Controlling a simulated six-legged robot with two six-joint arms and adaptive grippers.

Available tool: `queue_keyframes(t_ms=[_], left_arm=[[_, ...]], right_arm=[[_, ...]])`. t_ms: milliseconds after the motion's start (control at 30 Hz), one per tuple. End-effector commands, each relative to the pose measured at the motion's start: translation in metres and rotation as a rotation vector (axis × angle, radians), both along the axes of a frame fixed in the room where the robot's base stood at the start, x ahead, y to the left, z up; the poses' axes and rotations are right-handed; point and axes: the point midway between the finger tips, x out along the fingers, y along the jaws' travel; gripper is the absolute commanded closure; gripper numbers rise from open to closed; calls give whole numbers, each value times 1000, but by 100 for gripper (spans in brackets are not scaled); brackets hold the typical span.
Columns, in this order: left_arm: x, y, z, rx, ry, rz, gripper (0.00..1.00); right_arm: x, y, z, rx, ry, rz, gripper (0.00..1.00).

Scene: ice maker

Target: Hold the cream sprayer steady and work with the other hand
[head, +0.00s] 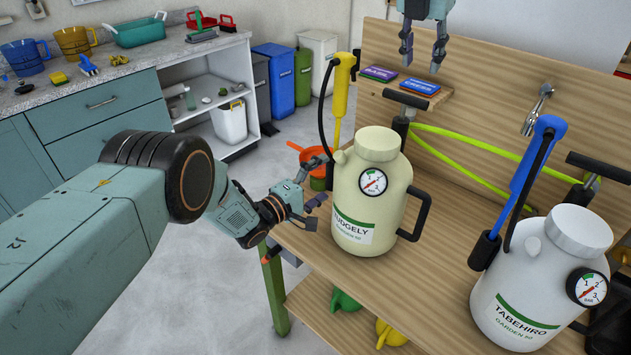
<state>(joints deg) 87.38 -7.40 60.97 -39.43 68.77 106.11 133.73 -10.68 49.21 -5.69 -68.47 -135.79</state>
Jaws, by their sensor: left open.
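The cream sprayer (373,190) stands upright on the wooden bench, with a round gauge, a "Nudgely" label and a black handle on its right. Its yellow spray wand (341,95) stands upright behind it at the left. My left gripper (300,208) is open just left of the sprayer's body; whether a finger touches it I cannot tell. My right gripper (421,64) hangs at the top of the view, above the back of the bench, fingers pointing down, apart and empty.
A white sprayer (536,285) with a blue wand (535,155) stands at the right. Blue and purple sign blocks (420,86) lie on a small shelf under my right gripper. An orange funnel (311,153) is behind the cream sprayer. Bare bench (440,255) lies between the sprayers.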

Motion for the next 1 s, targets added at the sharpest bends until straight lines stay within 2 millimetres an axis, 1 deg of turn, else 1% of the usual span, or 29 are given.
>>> queue_keyframes(t_ms=[133,367,400,1000], left_arm=[[3,-4,0,-1,1,0,0],[4,-4,0,-1,1,1,0],[4,-4,0,-1,1,1,2],[4,-3,1,-1,1,2,53]], right_arm=[[0,0,0,1,1,-1,62],[0,0,0,1,1,-1,62],[0,0,0,1,1,-1,62],[0,0,0,1,1,-1,62]])
